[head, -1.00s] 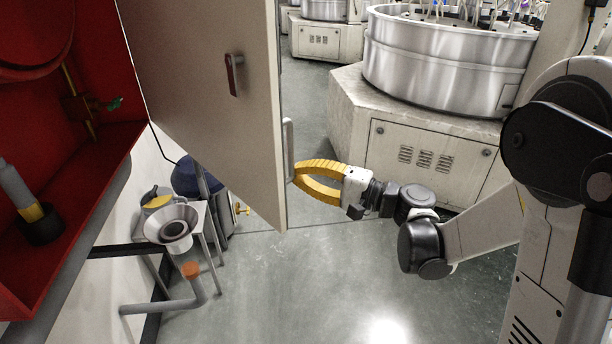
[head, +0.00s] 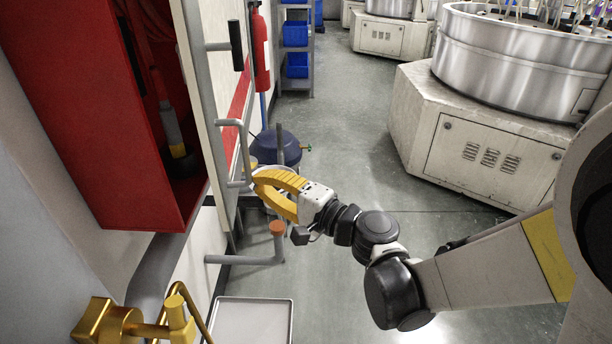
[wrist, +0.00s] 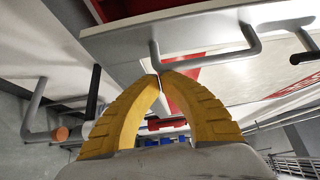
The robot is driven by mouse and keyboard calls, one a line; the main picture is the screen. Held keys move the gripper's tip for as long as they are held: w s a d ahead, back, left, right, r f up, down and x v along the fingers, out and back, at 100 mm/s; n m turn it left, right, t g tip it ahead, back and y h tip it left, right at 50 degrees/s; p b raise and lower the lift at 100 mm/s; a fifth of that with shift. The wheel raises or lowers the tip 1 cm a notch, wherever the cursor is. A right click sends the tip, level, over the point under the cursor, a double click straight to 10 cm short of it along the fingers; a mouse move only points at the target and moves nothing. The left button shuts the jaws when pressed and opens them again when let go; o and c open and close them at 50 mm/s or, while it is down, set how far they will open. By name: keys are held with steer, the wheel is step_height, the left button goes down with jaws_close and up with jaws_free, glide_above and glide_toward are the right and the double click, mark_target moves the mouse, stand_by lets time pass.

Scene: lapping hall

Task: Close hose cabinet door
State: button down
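The hose cabinet (head: 88,115) is a red box on the left wall in the head view, with its inside partly visible. Its pale door (head: 198,70) stands ajar, seen nearly edge-on, with its outer face to the right. A grey bar handle (head: 243,150) sticks out from that face; it also shows in the wrist view (wrist: 205,58). My gripper (head: 254,181) has yellow fingers whose tips meet at the lower end of the handle. In the wrist view the tips (wrist: 161,74) come together against the handle's leg. I cannot tell whether they pinch it.
A brass valve (head: 135,325) juts out at the lower left. A grey pipe with an orange cap (head: 277,228) and a dark blue drum (head: 275,147) stand beyond the door. A fire extinguisher (head: 260,50) hangs on the wall. The floor to the right is clear up to a machine (head: 470,150).

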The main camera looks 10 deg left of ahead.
mark_target(223, 190)
steer(key=a, duration=0.3)
steer(key=s+a, duration=0.1)
steer(key=a, duration=0.1)
steer(key=s+a, duration=0.1)
steer(key=a, duration=0.2)
steer(key=shift+a+r, duration=0.1)
steer(key=shift+a, duration=0.2)
steer(key=shift+s+a, duration=0.2)
steer(key=shift+a, duration=0.05)
steer(key=shift+w, duration=0.1)
